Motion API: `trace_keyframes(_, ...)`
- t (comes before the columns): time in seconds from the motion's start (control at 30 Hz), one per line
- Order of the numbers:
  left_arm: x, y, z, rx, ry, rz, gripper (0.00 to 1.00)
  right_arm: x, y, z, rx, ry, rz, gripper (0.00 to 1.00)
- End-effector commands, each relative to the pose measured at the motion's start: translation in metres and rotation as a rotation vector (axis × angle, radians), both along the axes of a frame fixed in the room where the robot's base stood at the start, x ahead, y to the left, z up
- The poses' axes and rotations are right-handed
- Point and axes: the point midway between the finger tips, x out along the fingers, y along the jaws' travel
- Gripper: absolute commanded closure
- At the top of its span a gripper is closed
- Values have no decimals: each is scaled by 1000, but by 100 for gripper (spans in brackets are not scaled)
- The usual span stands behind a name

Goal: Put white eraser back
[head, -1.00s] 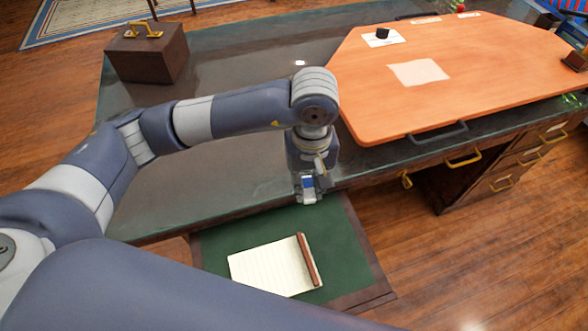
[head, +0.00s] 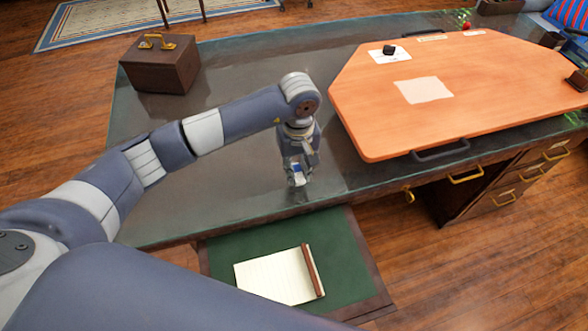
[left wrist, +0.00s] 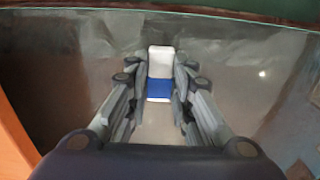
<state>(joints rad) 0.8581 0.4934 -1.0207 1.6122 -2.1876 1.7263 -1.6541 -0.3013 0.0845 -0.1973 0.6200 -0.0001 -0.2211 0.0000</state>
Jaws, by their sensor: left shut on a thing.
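My left gripper (head: 298,180) is shut on the white eraser (left wrist: 160,62), which has a blue sleeve (left wrist: 160,90). In the left wrist view the eraser stands out lengthwise between the two fingers (left wrist: 158,92). In the head view the gripper points down over the front part of the dark desk top (head: 240,150), left of the orange board. Only a small blue and white bit of the eraser shows there. I cannot tell whether it touches the desk. My right gripper is not in view.
A green-lined pull-out (head: 230,252) with a notepad (head: 272,278) is at the desk front. The orange board (head: 380,125) bears a paper sheet (head: 423,90) and a small black object (head: 389,49). A brown box (head: 160,66) stands back left. The desk between is clear.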

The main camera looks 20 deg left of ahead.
Motion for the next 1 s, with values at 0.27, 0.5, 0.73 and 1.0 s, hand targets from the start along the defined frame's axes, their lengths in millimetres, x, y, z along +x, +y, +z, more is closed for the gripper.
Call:
trace_keyframes(0.27,7,12,-22,-1,8,0,98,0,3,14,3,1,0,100)
trace_keyframes(0.5,10,12,-37,0,-1,-1,98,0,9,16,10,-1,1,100)
trace_keyframes(0.73,9,12,-40,1,-1,-1,98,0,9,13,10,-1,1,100)
trace_keyframes(1.0,9,12,-40,0,0,0,59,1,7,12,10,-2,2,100)
